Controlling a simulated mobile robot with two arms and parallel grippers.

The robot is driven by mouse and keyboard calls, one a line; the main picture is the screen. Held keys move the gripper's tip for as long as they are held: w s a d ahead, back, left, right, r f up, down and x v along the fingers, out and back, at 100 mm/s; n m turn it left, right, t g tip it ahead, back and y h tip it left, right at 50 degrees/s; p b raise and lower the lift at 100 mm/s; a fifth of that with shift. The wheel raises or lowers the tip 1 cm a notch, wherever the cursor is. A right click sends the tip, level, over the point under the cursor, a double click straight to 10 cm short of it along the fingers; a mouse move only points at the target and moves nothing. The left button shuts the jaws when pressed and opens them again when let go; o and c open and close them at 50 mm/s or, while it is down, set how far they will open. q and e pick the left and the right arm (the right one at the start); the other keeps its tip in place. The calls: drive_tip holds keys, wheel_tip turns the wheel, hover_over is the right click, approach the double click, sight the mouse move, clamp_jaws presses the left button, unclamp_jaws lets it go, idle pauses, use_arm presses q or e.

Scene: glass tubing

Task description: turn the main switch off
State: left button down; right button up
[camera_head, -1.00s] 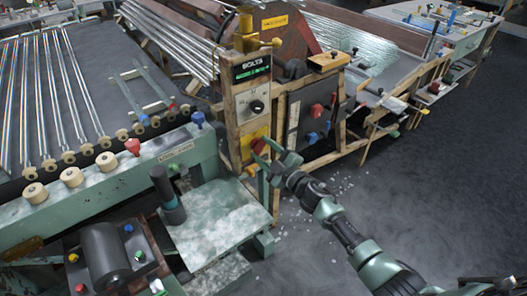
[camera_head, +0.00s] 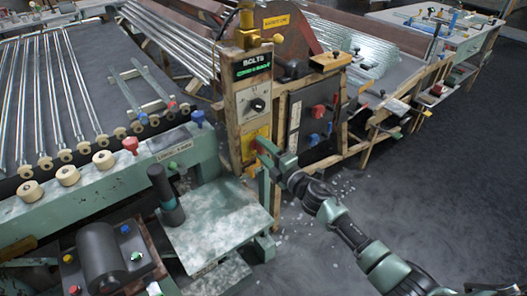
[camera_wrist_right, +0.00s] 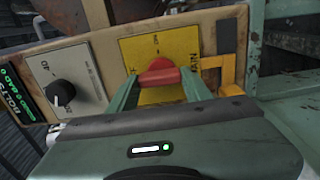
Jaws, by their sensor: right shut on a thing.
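The main switch appears as a red knob (camera_wrist_right: 160,73) on a yellow plate (camera_wrist_right: 150,48) in the right wrist view. My right gripper (camera_wrist_right: 160,82) is shut on this knob, one finger on each side of it. In the head view, my right gripper (camera_head: 264,156) reaches from the right to the yellow plate (camera_head: 248,147) low on the control post, and mostly covers the knob. The lettering on the plate is too small and partly covered to read the switch's position. My left gripper is not in view.
A black rotary knob (camera_head: 258,105) and a green-lit display (camera_head: 252,66) sit above the yellow plate. A dark panel (camera_head: 297,122) with red and blue knobs stands to the right. A green machine (camera_head: 120,185) is at the left. Open floor lies at the right.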

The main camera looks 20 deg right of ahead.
drive_tip(key=shift+f, duration=0.15)
idle(0.3)
drive_tip(key=o, duration=1.4)
drive_tip(key=shift+c, duration=0.2)
drive_tip(key=v, duration=0.8)
drive_tip(key=s+d+f+m+g+h+p, duration=0.15)
drive_tip(key=s+f+m, duration=0.3)
drive_tip(key=f, duration=0.65)
drive_tip(key=s+d+f+m+g+h, duration=0.25)
drive_tip(key=s+f, duration=0.35)
drive_tip(key=f, duration=0.5)
drive_tip(key=s+d+f+m+g+h, duration=0.25)
drive_tip(key=s+f+m, duration=0.25)
drive_tip(key=f, duration=0.6)
drive_tip(key=s+a+f+m+g, duration=0.1)
drive_tip(key=s+f, duration=0.4)
drive_tip(key=s, duration=0.7)
drive_tip(key=s+a+f+m+g+p, duration=0.1)
drive_tip(key=s+f+m+g, duration=0.3)
drive_tip(key=s, duration=0.9)
drive_tip(key=s+a+f+m+g, duration=0.2)
drive_tip(key=s+f, duration=0.5)
drive_tip(key=s, duration=0.5)
drive_tip(key=shift+a+f+m+g, duration=0.3)
drive_tip(key=shift+a+g, duration=0.3)
drive_tip(key=shift+g, duration=0.65)
